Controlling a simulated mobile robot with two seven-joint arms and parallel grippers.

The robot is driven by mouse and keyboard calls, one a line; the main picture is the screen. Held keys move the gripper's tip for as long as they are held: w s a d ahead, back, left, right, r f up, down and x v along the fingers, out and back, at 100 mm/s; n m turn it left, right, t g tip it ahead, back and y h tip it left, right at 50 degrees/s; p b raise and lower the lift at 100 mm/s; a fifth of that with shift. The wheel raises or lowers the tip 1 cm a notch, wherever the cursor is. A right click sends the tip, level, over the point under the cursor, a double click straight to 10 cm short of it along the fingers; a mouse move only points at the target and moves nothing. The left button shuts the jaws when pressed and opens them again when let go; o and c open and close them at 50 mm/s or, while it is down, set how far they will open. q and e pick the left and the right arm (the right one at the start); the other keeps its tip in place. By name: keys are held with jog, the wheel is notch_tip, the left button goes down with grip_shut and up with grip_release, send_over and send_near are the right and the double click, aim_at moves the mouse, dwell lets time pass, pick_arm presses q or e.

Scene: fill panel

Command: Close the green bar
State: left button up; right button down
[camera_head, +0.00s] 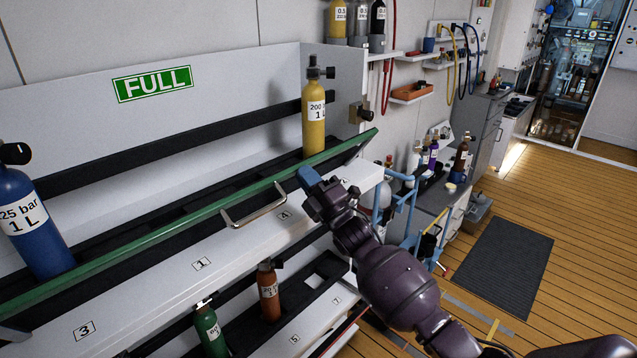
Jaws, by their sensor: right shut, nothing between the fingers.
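The green bar (160,232) runs slantwise along the front of the white rack, from the lower left edge to its free-looking right end near the rack's side wall. It stands in front of the yellow bottle (315,118) and the blue bottle (32,222). A metal handle (255,208) sits on the white front just below the bar. My right gripper (308,178) is shut and empty, its blue fingertips close to the near side of the bar, right of the handle. I cannot tell whether they touch it. My left gripper is not in view.
A green bottle (211,333) and a brown bottle (268,290) stand on the lower shelf. A brass-coloured latch piece (362,113) is on the rack's right wall. A cluttered side bench (437,195) stands behind my right arm. Wooden floor with a dark mat (498,265) is open at right.

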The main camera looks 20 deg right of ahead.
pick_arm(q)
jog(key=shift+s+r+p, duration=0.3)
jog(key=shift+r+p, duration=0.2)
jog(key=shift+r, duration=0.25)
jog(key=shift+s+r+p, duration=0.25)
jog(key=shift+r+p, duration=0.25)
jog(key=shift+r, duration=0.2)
pick_arm(e)
jog(key=w+a+r+g, duration=0.2)
jog(key=w+r, duration=0.3)
jog(key=w, duration=0.3)
jog(key=shift+w+a+h, duration=0.2)
jog(key=shift+a+h, duration=0.2)
jog(key=shift+a, duration=0.35)
